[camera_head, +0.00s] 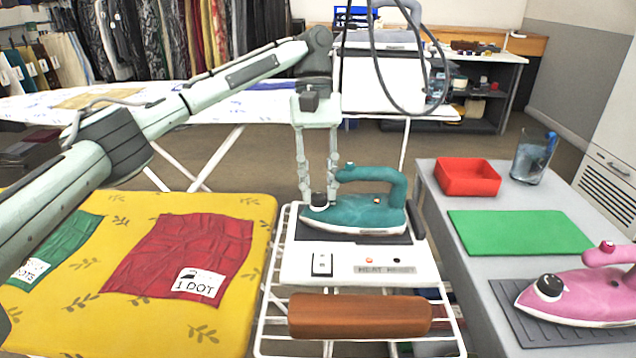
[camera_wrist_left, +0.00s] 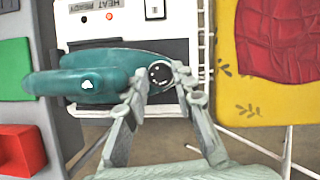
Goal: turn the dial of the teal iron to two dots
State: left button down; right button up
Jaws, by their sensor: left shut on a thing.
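The teal iron (camera_head: 354,214) stands flat on a dark plate on the white heat-press stand in the middle of the head view; it also shows in the left wrist view (camera_wrist_left: 115,66). Its dial (camera_wrist_left: 159,73) is a dark round knob with a white mark, near the iron's nose; it also shows in the head view (camera_head: 319,200). My left gripper (camera_head: 320,196) reaches down from above, its fingers shut on the dial, one on each side; it also shows in the left wrist view (camera_wrist_left: 164,90). The dot the dial points to is too small to tell. My right gripper is not in view.
A yellow ironing board (camera_head: 258,215) with a red cloth (camera_head: 185,250) labelled "1 DOT" lies left. A grey table (camera_head: 443,205) at right bears a red tray (camera_head: 467,178), a green mat (camera_head: 518,232) and a pink iron (camera_head: 585,297). A brown padded roll (camera_head: 358,316) lies in front.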

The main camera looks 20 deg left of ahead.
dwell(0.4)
pick_arm(q)
jog(key=c, duration=1.2)
grip_release()
